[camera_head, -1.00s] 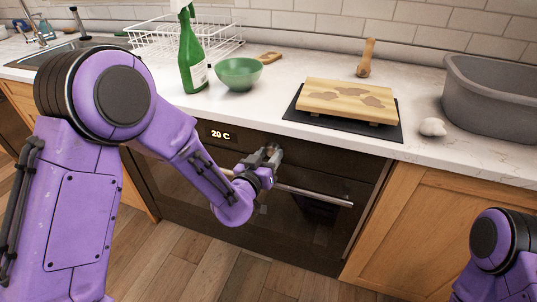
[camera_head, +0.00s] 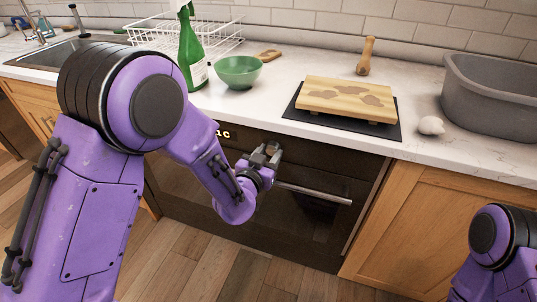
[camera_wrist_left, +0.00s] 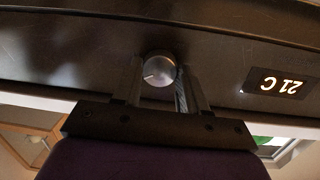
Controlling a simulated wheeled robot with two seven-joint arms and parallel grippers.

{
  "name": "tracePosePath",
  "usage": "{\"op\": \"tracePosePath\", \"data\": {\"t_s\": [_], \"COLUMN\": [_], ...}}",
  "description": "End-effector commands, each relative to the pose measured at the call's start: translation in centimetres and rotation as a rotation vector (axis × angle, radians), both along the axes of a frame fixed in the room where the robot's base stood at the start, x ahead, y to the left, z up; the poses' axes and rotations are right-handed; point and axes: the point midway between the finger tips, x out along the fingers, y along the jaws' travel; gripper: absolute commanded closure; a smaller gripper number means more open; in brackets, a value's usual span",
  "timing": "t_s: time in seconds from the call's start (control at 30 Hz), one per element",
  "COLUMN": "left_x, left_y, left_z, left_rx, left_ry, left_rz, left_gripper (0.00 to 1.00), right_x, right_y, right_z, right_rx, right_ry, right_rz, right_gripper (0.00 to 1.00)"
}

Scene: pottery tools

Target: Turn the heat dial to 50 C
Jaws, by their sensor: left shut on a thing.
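The heat dial (camera_wrist_left: 159,70) is a round silver knob with a light mark on its face, on the dark oven front in the left wrist view. My left gripper (camera_wrist_left: 160,82) is shut on the dial, one finger on each side of it. In the head view my left gripper (camera_head: 264,154) is at the oven's top panel and hides the dial. The display (camera_wrist_left: 281,85) reads 21 C, upside down in the left wrist view. In the head view my arm covers most of the display (camera_head: 223,134). My right gripper is out of view.
The oven's handle bar (camera_head: 315,194) runs just below my left gripper. On the counter above are a green bowl (camera_head: 239,71), a green spray bottle (camera_head: 191,50), a wooden board (camera_head: 347,98) on a black hob and a grey tub (camera_head: 492,95).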

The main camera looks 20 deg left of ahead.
Motion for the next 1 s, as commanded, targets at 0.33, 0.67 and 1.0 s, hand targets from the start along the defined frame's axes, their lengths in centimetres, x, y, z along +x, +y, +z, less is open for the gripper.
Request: {"op": "tracePosePath", "data": {"t_s": [0.33, 0.67, 1.0], "left_x": [0.0, -4.4, -10.2], "left_y": [0.0, 0.4, 0.9], "left_z": [0.0, 0.4, 1.3], "left_rx": [-0.001, 0.001, 0.002], "left_ry": [0.001, 0.002, 0.004], "left_rz": [-0.001, -0.002, -0.003], "left_gripper": [0.32, 0.32, 0.32], "right_x": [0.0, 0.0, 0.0], "right_y": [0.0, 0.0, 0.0], "right_z": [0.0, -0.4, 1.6], "right_rx": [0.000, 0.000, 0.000], "right_ry": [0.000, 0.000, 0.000], "right_rz": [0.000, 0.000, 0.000], "right_gripper": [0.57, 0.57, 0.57]}}
